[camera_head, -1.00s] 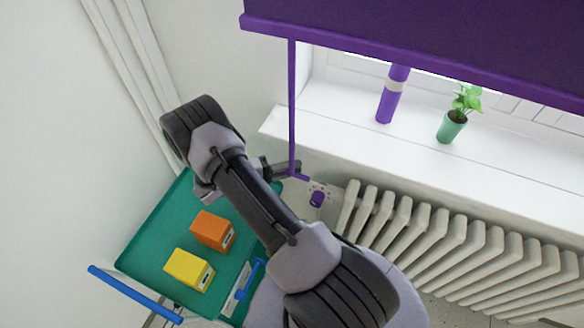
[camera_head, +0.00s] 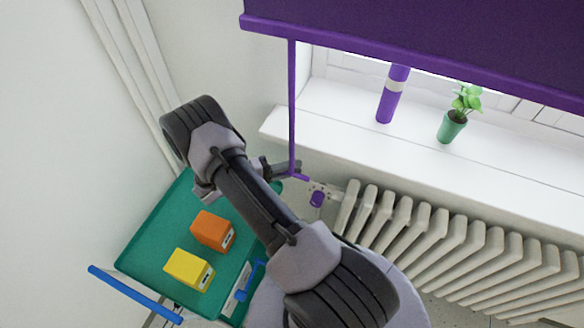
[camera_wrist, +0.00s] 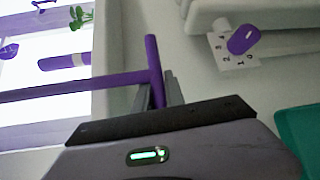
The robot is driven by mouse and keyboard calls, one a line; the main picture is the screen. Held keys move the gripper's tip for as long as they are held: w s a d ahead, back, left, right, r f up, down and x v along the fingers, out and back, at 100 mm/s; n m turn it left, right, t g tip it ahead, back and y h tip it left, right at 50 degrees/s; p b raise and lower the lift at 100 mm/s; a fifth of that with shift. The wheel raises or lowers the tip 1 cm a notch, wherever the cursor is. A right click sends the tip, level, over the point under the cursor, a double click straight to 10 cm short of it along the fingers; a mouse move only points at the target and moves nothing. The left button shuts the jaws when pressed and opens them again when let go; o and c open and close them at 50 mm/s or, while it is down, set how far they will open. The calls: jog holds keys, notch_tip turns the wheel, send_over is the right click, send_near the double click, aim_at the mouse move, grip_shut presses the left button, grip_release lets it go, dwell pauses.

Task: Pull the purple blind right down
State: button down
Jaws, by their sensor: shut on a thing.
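The purple blind (camera_head: 420,40) hangs across the upper right of the head view, its bottom bar above the windowsill. A thin purple pull rod (camera_head: 292,105) hangs from the blind's left end and ends in a short crossbar (camera_head: 300,177). My gripper (camera_head: 290,170) is at the rod's lower end. In the wrist view my gripper (camera_wrist: 160,92) is shut on the purple pull handle (camera_wrist: 154,72), with the rod (camera_wrist: 80,86) running off to the left. Part of the grip is hidden by the fingers.
A white windowsill (camera_head: 350,125) holds a purple tube (camera_head: 392,95) and a potted plant (camera_head: 452,125). A green cart (camera_head: 150,245) carries an orange box (camera_head: 212,231) and a yellow box (camera_head: 188,268).

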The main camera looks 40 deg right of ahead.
notch_tip(320, 180, down, 10)
jog(key=b, duration=0.7)
jog(key=shift+r, duration=0.15)
jog(key=c, duration=1.4)
grip_release()
jog(key=shift+a, duration=0.1)
jog(key=p+v, duration=0.2)
jog(key=v, duration=1.5)
jog(key=shift+w+a, duration=0.1)
